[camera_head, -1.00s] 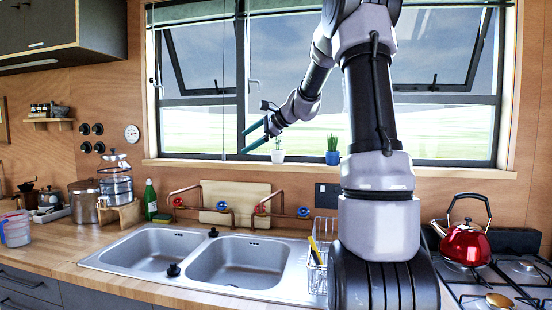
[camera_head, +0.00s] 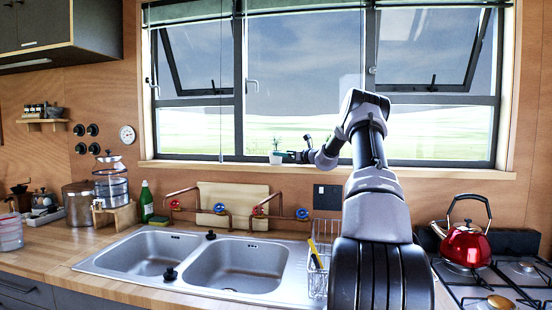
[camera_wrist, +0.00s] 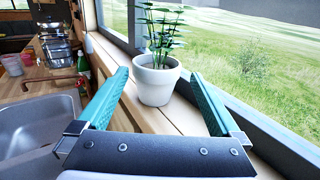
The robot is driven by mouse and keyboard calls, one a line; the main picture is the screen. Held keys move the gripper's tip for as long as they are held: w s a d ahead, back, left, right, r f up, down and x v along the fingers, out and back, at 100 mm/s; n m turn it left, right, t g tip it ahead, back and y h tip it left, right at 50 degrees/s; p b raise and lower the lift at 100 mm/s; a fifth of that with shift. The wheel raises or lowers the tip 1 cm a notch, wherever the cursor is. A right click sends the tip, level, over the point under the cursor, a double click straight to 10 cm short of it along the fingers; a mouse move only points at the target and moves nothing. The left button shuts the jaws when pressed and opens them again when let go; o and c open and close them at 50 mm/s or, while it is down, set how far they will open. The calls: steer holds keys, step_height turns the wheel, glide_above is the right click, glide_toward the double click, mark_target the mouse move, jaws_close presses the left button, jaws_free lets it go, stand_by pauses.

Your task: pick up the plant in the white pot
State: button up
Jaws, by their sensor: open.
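The plant in the white pot stands upright on the window sill. In the head view its pot (camera_head: 276,159) is left of my gripper (camera_head: 291,156), with small green leaves (camera_head: 278,143) above. In the wrist view the white pot (camera_wrist: 157,86) and its green leafy stems (camera_wrist: 160,30) are straight ahead. My open gripper (camera_wrist: 160,76) has its two teal fingers on either side of the pot, with visible gaps on both sides. Whether the pot is fully between the fingertips or just past them is hard to tell.
The window frame (camera_wrist: 245,115) runs close along the right of the fingers in the wrist view. Below the sill (camera_head: 210,164) are the double sink (camera_head: 235,268), a cutting board (camera_head: 235,195) and copper taps. A red kettle (camera_head: 465,245) stands on the stove at right.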

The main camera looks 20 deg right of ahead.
steer(key=x, duration=0.5)
steer(key=shift+w+a+f, duration=0.25)
steer(key=shift+w+a, duration=0.05)
steer(key=c, duration=1.2)
